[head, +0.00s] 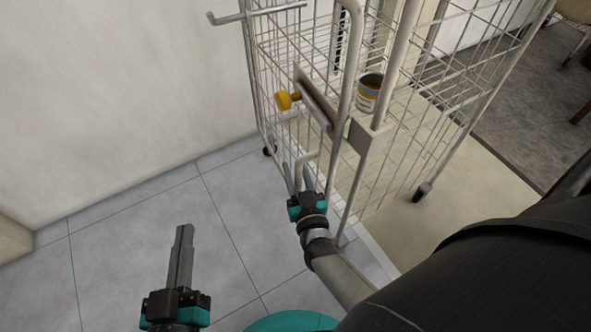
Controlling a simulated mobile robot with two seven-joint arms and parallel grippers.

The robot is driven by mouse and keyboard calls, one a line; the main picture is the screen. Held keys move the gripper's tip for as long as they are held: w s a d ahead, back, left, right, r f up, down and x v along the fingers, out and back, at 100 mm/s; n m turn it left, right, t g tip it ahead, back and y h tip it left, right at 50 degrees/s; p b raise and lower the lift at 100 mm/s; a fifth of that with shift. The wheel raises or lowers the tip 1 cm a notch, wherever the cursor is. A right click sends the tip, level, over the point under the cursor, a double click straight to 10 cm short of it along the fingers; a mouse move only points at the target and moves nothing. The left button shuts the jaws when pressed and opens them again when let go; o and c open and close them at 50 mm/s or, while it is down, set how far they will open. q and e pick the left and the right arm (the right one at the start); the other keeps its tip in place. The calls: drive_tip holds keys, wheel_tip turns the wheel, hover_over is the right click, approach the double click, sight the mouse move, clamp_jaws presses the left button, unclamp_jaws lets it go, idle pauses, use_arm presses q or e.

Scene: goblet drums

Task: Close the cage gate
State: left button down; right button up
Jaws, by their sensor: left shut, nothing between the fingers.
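The wire cage (440,110) stands right of centre on small castors. Its gate (270,75) is the mesh panel on the left, with a tubular edge bar (347,75), a flat latch plate (317,100) and a yellow knob (284,101). A narrow gap shows between the gate's edge bar and the cage's front post (397,65). My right gripper (299,172) is at the lower part of the gate, its fingers apart beside a bent handle rod (299,165); contact is unclear. My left gripper (184,230) is shut and empty, low over the floor, away from the cage.
A tin can (369,92) sits inside the cage behind the front post. A metal bar (262,12) sticks out leftward at the top. A pale wall (110,90) rises at left. Tiled floor (130,240) is clear between wall and cage. My dark arm fills the lower right.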

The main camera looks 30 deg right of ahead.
clamp_jaws()
drive_tip(key=shift+s, duration=0.1)
idle(1.2)
